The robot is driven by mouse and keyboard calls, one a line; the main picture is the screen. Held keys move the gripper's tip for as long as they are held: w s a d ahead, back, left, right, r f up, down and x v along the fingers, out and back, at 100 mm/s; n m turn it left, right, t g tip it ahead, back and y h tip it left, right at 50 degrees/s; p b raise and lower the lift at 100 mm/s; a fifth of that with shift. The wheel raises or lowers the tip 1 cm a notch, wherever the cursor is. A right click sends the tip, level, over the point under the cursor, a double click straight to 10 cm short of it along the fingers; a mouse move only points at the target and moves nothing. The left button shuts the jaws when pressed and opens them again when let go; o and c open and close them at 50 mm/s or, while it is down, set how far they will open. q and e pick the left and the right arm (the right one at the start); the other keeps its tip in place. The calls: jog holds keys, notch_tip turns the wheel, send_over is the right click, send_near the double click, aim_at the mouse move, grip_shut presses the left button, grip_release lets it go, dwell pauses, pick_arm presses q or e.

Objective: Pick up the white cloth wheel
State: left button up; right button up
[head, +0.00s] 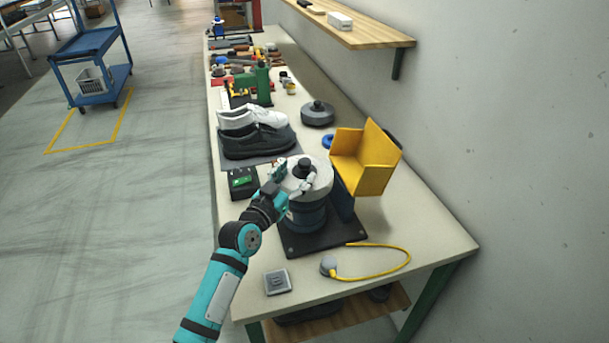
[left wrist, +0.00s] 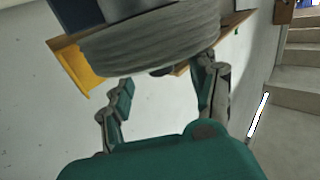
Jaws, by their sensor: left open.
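The white cloth wheel (head: 322,173) lies flat on top of the blue-grey polishing machine (head: 306,217), with a dark knob at its centre. My left gripper (head: 294,174) is at the wheel's near left side, open, with one finger on either side of its near part. In the left wrist view the wheel's layered, greyish edge (left wrist: 150,45) fills the top, and the open fingers of the gripper (left wrist: 165,92) point up toward it. I cannot tell whether the fingers touch the wheel. My right gripper is not in view.
A yellow guard (head: 366,160) stands right beside the wheel. A green-black box (head: 242,182), white and black shoes (head: 258,142) and a dark grey disc (head: 318,113) are farther back. A yellow cable (head: 385,272) and a small grey plate (head: 277,282) lie in front.

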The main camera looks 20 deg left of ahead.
aim_at(301, 167)
pick_arm(q)
jog(key=w, duration=0.2)
jog(key=w+d, duration=0.1)
jog(key=w, duration=0.2)
jog(key=shift+w+p, duration=0.15)
jog(key=shift+p, duration=0.15)
jog(key=shift+c, duration=0.7)
grip_shut()
jog(key=shift+r, duration=0.1)
